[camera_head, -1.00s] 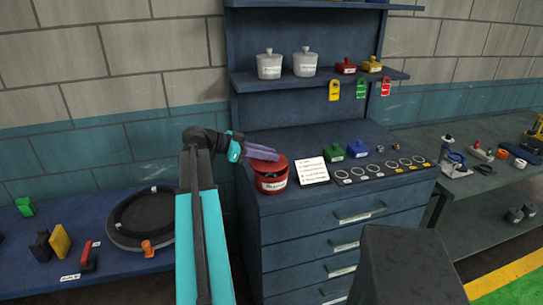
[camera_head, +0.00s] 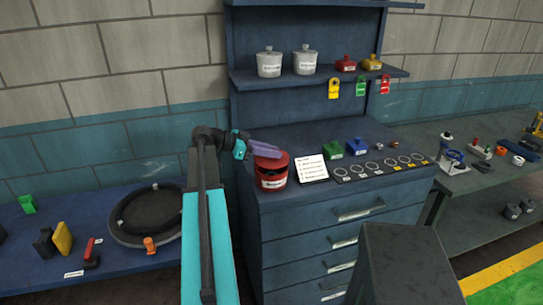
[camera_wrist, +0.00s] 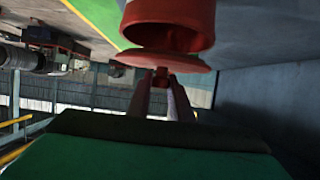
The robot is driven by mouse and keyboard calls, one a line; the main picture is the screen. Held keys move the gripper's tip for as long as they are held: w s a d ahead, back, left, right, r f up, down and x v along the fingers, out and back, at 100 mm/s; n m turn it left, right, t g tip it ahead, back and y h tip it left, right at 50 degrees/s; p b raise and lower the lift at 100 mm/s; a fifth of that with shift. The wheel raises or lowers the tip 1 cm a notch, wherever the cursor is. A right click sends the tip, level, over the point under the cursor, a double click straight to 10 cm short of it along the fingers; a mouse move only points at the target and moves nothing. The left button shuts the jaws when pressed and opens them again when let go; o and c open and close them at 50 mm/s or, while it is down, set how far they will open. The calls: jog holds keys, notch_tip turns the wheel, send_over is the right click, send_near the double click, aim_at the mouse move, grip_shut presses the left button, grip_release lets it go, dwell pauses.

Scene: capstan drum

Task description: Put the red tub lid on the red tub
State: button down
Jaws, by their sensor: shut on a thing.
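The red tub (camera_head: 272,183) stands upright at the left front of the blue cabinet top, with a white label on its side. The red tub lid (camera_head: 270,162) is over its mouth. In the wrist view the lid (camera_wrist: 165,61) is a flat red disc. The tub (camera_wrist: 180,12) appears beyond it, its dark opening partly showing between them, so the lid looks not flush with the rim. My gripper (camera_head: 266,150) comes in from the left, its purple fingers at the lid's top. In the wrist view my gripper (camera_wrist: 161,82) is shut on the lid's knob.
A white printed card (camera_head: 312,169) lies close to the tub's right. A green block (camera_head: 333,150) and a blue block (camera_head: 356,147) stand behind a strip of rings (camera_head: 378,167). A shelf (camera_head: 300,81) with white pots overhangs behind. A dark round tray (camera_head: 146,215) is lower left.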

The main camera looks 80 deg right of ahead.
jog(key=shift+f+p, duration=0.4)
jog(key=shift+f, duration=0.7)
jog(key=shift+f, duration=0.15)
jog(key=c, duration=1.6)
grip_release()
jog(key=b+v, duration=0.4)
jog(key=v, duration=0.8)
jog(key=shift+b, duration=0.35)
